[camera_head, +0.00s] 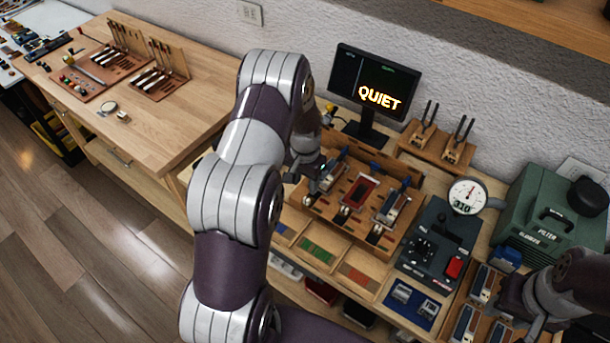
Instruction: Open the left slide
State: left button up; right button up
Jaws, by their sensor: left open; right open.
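A wooden piano-action fixture (318,208) stands on the workbench, right of my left arm. It carries a row of metal and dark parts. The leftmost metal piece, which looks like the left slide (330,178), lies at its left end. A dark red piece (358,192) is in the middle and another metal slide (392,207) is at the right. My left gripper (317,177) is open at the left slide; my arm partly hides it, and I cannot tell whether it touches the slide. My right gripper (508,313) is open at the bottom right, over a tray of small parts.
A monitor (375,85) reading "QUIET" stands behind the fixture. A round dial gauge (466,196), a dark control box (438,237) and a green machine (552,215) stand to the right. Coloured trays (325,249) line the front. A wooden table (165,115) with tools is at the left.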

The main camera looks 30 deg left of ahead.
pick_arm(q)
notch_tip(320, 180, up, 5)
jog(key=shift+r+b, duration=0.1)
jog(key=shift+b, duration=0.3)
